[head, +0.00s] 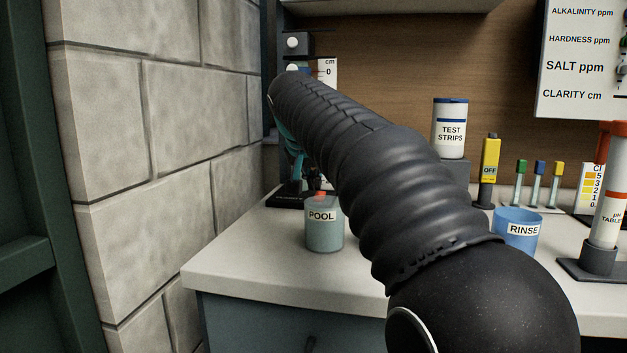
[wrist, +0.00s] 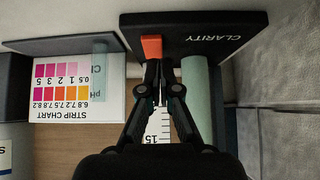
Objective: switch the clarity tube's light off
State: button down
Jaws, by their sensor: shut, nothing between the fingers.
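The clarity stand's black base (wrist: 214,18), lettered CLARITY, is at the top of the wrist view; the lettering appears upside down. An orange-red switch (wrist: 152,46) sits on the base. The pale green clarity tube (wrist: 196,82) rises from the base beside my gripper. My gripper (wrist: 158,68) is shut and empty, its fingertips right by the switch; I cannot tell whether they touch. In the head view my arm hides most of the stand; the dark base (head: 288,198) and the switch (head: 319,193) show in part. The light's state cannot be told.
A POOL jar (head: 324,230) stands in front of the stand. A RINSE cup (head: 517,230), a yellow meter reading OFF (head: 490,160) and a TEST STRIPS tub (head: 450,128) stand to the right. A stone wall (head: 160,130) closes the left. The strip chart (wrist: 76,90) shows beside my gripper.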

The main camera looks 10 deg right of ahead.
jog(key=r+p, duration=0.2)
jog(key=r, duration=0.1)
jog(key=shift+s+a+r, duration=0.15)
jog(key=shift+s+r, duration=0.05)
jog(key=shift+r, duration=0.1)
jog(key=s+f+v, duration=0.1)
jog(key=v, duration=0.9)
jog(key=shift+s+a, duration=0.25)
jog(key=shift+s, duration=0.05)
jog(key=shift+f, duration=0.15)
